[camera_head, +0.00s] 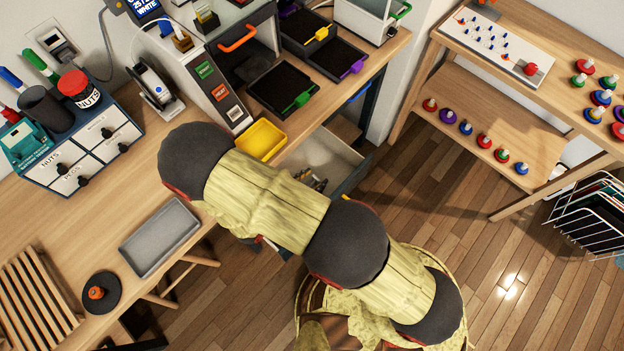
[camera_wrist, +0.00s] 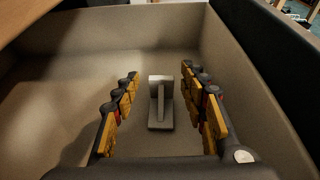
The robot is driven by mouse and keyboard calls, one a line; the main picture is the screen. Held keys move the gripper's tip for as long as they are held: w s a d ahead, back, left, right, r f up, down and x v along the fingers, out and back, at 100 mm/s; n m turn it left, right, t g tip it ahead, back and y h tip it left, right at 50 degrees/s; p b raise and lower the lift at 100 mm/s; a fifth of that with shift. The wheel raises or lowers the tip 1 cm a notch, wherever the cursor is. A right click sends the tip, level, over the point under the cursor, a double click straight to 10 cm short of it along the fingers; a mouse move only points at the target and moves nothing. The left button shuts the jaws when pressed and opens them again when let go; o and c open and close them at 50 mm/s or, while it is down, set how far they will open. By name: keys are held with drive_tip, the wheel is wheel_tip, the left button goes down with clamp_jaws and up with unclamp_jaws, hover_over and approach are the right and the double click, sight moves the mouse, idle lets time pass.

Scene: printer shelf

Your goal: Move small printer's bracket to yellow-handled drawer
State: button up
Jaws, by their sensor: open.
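A small grey metal bracket (camera_wrist: 161,112) stands on the floor of an open, light-walled drawer (camera_wrist: 110,32) in the wrist view. My gripper (camera_wrist: 160,74) is open inside the drawer, with its yellow-padded fingers on either side of the bracket and a visible gap at both sides. In the head view the open drawer (camera_head: 325,150) lies under the bench's right part, partly covered by my arm. The bracket cannot be made out there, and no yellow handle on the drawer shows clearly.
A bright yellow bin (camera_head: 260,139) sits at the bench edge above the drawer. Black trays with green (camera_head: 284,88), yellow and purple handles lie on the bench. A grey tray (camera_head: 160,237) is at the left. The drawer walls enclose my gripper closely.

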drive_tip(key=shift+r, duration=0.15)
drive_tip(key=p+v, duration=0.2)
drive_tip(key=v, duration=1)
